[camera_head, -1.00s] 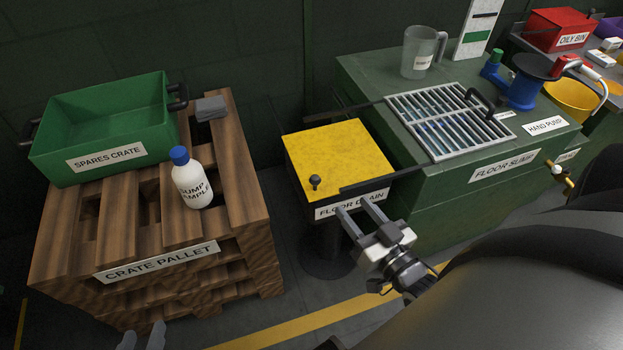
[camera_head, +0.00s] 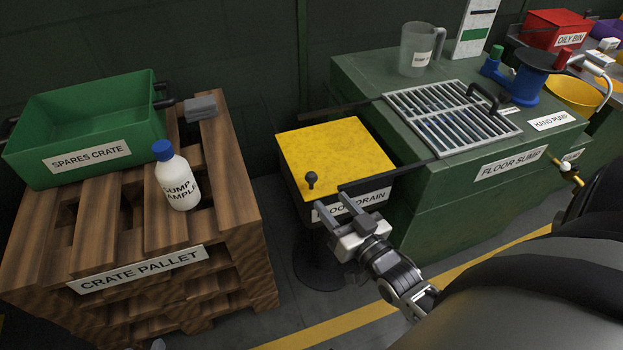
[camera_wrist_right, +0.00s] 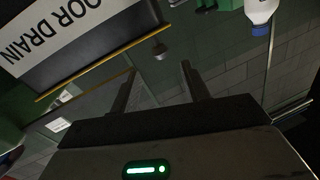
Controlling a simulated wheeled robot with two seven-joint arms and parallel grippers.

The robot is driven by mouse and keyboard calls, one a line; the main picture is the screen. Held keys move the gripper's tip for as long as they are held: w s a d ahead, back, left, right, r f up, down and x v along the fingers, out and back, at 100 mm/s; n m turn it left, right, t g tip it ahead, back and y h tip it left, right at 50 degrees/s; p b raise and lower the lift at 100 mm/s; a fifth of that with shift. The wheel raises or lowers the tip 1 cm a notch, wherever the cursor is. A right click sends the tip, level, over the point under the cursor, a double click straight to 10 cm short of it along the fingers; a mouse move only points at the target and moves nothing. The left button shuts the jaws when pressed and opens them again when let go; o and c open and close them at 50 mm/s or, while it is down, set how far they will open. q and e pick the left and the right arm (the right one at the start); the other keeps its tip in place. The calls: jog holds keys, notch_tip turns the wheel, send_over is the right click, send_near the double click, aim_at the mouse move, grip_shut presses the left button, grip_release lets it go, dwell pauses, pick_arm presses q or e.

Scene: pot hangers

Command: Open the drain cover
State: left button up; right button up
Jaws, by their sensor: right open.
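The floor drain (camera_head: 350,203) has a flat yellow cover (camera_head: 340,148) on top, lying level. A small black knob (camera_head: 312,179) stands near the cover's front left corner. My right gripper (camera_head: 332,202) is open and empty just in front of the knob, its fingers beside the drain's label. In the right wrist view the knob (camera_wrist_right: 159,48) shows beyond and between the two open fingertips (camera_wrist_right: 157,70), apart from them. Only a grey sliver of what seems to be my left gripper (camera_head: 158,345) shows at the bottom edge.
A wooden crate pallet (camera_head: 225,230) stands left of the drain, with a white bottle (camera_head: 178,182) and a green spares crate (camera_head: 85,155). The green floor sump (camera_head: 440,205) with its metal grate (camera_head: 450,118) stands close on the right. Dark rails flank the yellow cover.

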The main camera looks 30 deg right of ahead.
aim_at(315, 182)
jog(key=w+b, duration=0.1)
jog(key=w, duration=0.7)
jog(key=shift+d, duration=0.15)
pick_arm(q)
jog(key=shift+w+d+f+g, duration=0.15)
jog(key=shift+d+f, duration=0.1)
jog(key=shift+f, duration=0.6)
jog(key=shift+d+f+g, duration=0.15)
jog(key=shift+d+f, duration=0.1)
jog(key=shift+f, duration=0.55)
pick_arm(e)
jog(key=shift+w, duration=0.75)
